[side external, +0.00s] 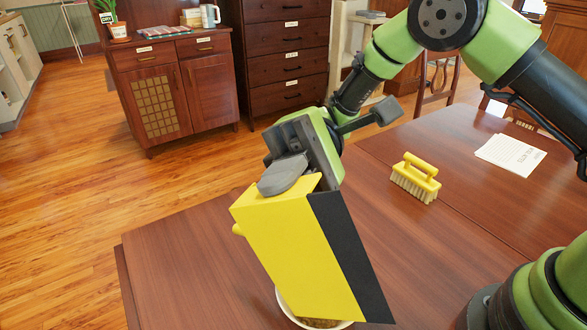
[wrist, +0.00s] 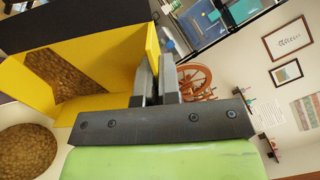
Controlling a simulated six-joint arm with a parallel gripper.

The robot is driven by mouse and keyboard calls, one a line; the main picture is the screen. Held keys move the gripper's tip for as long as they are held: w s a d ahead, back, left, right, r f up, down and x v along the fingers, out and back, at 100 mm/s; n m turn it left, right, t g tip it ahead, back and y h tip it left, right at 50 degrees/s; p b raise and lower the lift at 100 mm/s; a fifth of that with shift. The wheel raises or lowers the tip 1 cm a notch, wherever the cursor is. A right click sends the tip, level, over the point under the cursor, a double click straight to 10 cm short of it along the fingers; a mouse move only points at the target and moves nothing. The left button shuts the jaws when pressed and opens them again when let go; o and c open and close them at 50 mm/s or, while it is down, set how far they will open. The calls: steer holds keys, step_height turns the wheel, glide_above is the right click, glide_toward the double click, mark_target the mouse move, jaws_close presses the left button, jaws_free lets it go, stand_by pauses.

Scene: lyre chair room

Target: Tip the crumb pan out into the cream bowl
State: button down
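The crumb pan (side external: 290,250) is yellow with a black edge strip. It is steeply tilted, its lower end over the cream bowl (side external: 284,306) on the table. My gripper (side external: 287,172) is shut on the pan's upper end. In the wrist view, my gripper's fingers (wrist: 154,82) pinch a yellow wall of the pan (wrist: 104,62). Brown crumbs (wrist: 66,74) show inside the pan. A round brown mass (wrist: 27,150) shows at lower left, apparently the bowl's contents. The pan hides most of the bowl in the side view.
A yellow brush (side external: 415,180) stands on the table right of the pan. White papers (side external: 510,153) lie farther right. The table (side external: 180,265) is clear to the left of the pan. Cabinets stand well behind, off the table.

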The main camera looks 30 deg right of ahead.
mark_target(271, 202)
steer(key=shift+s+a+h, duration=0.2)
steer(key=shift+a+h, duration=0.1)
steer(key=shift+a, duration=0.1)
steer(key=s+a+t+h, duration=0.2)
steer(key=shift+a+f, duration=0.2)
steer(key=shift+a, duration=0.2)
steer(key=a+h, duration=0.1)
steer(key=s+a+f+t+h, duration=0.1)
steer(key=s+a+f+h, duration=0.1)
steer(key=shift+s+a+t, duration=0.1)
steer(key=shift+a+t, duration=0.15)
steer(key=shift+t, duration=0.15)
